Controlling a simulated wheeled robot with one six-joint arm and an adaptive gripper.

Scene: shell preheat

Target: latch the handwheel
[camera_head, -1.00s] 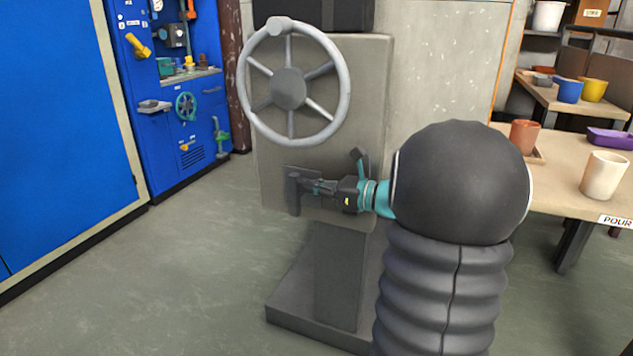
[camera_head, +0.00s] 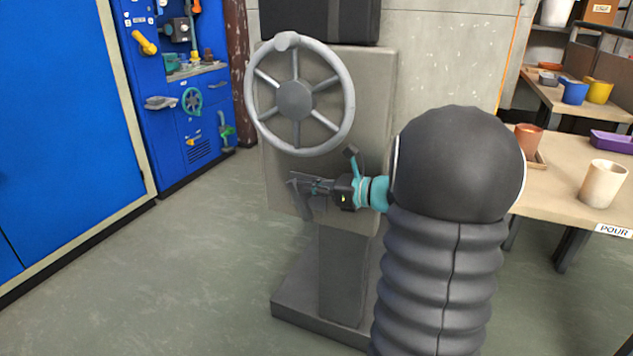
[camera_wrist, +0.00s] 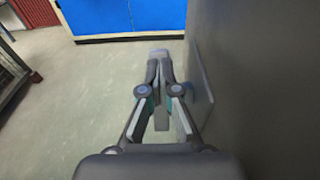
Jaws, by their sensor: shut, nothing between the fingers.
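The handwheel (camera_head: 295,100) is a grey spoked ring with a round hub and a knob at its upper rim. It is mounted on the face of a grey pedestal housing (camera_head: 375,100). Below it, a dark latch lever (camera_head: 302,203) slants down in front of a darker plate on the housing. My gripper (camera_head: 308,187) is shut and empty at this lever, under the wheel. In the wrist view my gripper (camera_wrist: 160,68) has its fingertips together, with a grey bar beneath and beyond them. I cannot tell whether the fingers touch the lever. The wheel is outside the wrist view.
The pedestal's foot (camera_head: 300,308) spreads on the floor below. A table (camera_head: 560,195) with cups stands at right. Blue cabinets (camera_head: 70,110) stand at left. The floor between cabinets and pedestal is clear.

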